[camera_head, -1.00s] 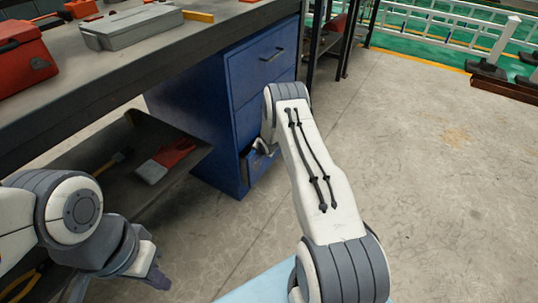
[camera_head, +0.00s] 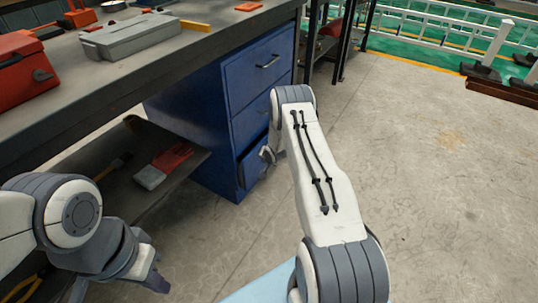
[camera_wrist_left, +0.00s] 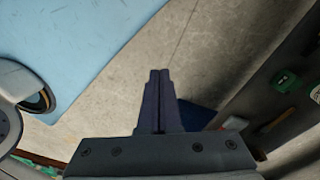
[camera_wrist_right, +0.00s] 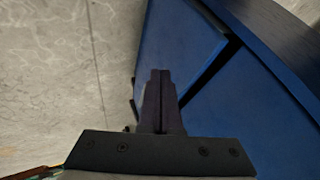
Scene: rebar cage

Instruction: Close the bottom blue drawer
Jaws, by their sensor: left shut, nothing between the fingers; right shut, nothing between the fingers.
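The blue cabinet (camera_head: 205,115) stands under the workbench, its drawer fronts facing right. The bottom blue drawer (camera_head: 252,163) is low on it, partly hidden by my right arm. In the right wrist view, a blue front panel (camera_wrist_right: 178,45) stands at an angle to another blue face, with a dark gap between them; it seems slightly ajar. My right gripper (camera_wrist_right: 160,76) is shut and empty, its tips over or against this panel; contact is unclear. In the head view it is mostly hidden behind the forearm. My left gripper (camera_head: 158,283) is shut and empty, low at the left, away from the cabinet.
The workbench (camera_head: 140,70) carries a grey case (camera_head: 140,38) and a red toolbox (camera_head: 22,72). A lower shelf (camera_head: 125,185) holds a red-and-white item (camera_head: 163,166). Open concrete floor (camera_head: 420,160) lies to the right; white railings (camera_head: 430,25) stand behind.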

